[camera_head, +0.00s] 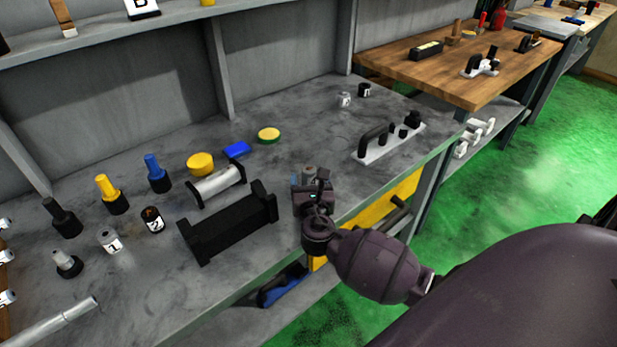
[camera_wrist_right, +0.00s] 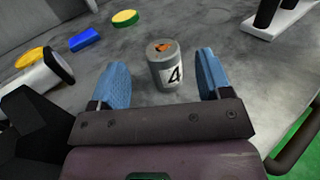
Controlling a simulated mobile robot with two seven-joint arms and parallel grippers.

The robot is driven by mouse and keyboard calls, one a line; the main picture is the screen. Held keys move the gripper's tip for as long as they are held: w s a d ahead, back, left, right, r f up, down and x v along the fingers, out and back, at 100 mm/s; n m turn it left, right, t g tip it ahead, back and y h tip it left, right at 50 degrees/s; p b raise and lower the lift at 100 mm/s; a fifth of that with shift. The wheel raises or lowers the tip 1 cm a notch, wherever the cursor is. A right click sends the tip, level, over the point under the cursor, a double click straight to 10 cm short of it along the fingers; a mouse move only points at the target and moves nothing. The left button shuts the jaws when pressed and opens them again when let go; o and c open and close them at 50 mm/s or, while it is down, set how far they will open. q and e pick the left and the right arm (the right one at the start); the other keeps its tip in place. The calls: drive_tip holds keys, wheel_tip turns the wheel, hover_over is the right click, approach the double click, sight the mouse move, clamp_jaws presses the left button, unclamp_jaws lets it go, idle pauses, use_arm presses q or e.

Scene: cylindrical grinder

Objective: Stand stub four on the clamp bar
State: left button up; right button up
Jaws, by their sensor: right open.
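Stub four (camera_wrist_right: 164,66), a grey cylinder with a white "4" label and an orange mark on top, stands upright on the grey bench in the right wrist view. My right gripper (camera_wrist_right: 161,75) is open, with its blue fingers on either side of the stub and gaps showing. In the head view the right gripper (camera_head: 312,182) is near the bench's front edge and mostly covers the stub (camera_head: 309,171). I cannot tell for sure which fixture is the clamp bar; a white plate with a black handle and knobs (camera_head: 372,153) lies to the right. My left gripper is out of view.
A black cradle (camera_head: 232,230) and a silver roller (camera_head: 217,185) lie left of my right gripper. Stubs one (camera_head: 110,240) and two (camera_head: 152,219) stand further left. Two small stubs (camera_head: 345,99) (camera_head: 364,89) stand at the back. The bench middle beyond the gripper is clear.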

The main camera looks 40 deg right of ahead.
sight(310, 174)
drive_tip(key=shift+b+x, duration=0.3)
drive_tip(key=shift+x, duration=1.95)
drive_tip(key=shift+d, duration=0.1)
clamp_jaws()
